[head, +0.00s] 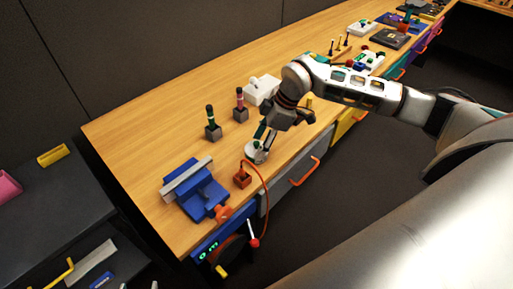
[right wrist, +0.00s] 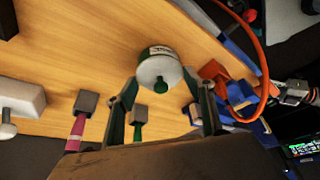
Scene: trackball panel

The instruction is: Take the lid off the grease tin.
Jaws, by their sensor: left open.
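The grease tin (head: 255,155) is a small white round tin near the front edge of the bench. In the right wrist view the tin (right wrist: 157,53) shows a dark green label band. My left gripper is not in view.
An orange block (head: 242,180) with an orange cable and a blue vise (head: 203,196) stand to the tin's left. Two handled tools in grey blocks (head: 213,132) (head: 240,115) and a white box (head: 262,88) stand behind. Bare wood lies around the tin.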

